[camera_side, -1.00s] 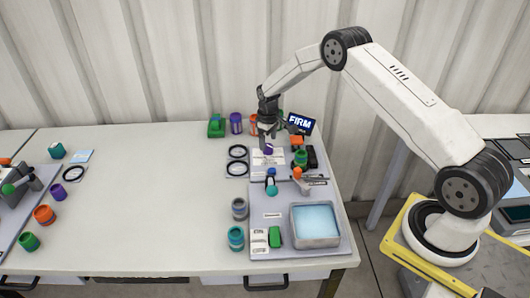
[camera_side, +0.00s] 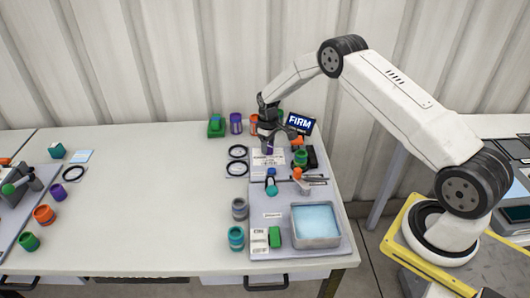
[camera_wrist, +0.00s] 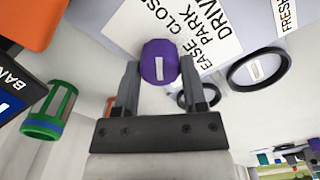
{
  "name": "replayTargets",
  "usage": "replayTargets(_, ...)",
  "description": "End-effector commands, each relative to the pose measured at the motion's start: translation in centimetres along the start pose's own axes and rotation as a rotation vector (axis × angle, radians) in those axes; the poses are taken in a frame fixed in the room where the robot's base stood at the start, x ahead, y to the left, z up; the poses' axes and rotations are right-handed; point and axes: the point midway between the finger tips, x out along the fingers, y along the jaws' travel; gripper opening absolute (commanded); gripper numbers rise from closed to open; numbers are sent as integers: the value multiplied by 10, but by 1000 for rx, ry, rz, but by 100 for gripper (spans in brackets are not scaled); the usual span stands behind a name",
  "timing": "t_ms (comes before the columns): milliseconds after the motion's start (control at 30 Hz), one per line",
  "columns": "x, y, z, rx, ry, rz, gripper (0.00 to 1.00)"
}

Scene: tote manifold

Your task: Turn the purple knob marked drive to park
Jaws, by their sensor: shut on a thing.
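The purple knob (camera_wrist: 158,62) shows in the wrist view with a pale stripe on its face. It stands at the edge of a white label plate (camera_wrist: 190,25) printed with words including PARK and DRIVE. My gripper (camera_wrist: 159,72) is shut on the knob, one finger on each side. In the side view my gripper (camera_side: 268,142) is over the back part of the grey panel, and the knob (camera_side: 268,150) is largely hidden below it. I cannot tell which word the stripe points to.
Two black rings (camera_side: 237,160) lie left of the panel. A green and orange fitting (camera_side: 300,158) stands close on the right, and the FIRM screen (camera_side: 301,123) is behind. The table's middle is clear.

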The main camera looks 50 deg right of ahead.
Motion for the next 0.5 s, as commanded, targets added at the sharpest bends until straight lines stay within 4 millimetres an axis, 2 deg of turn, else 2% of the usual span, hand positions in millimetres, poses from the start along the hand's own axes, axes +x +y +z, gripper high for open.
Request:
replayTargets(267,0,0,0,41,-1,0,0)
replayTargets(500,0,0,0,158,-4,1,0)
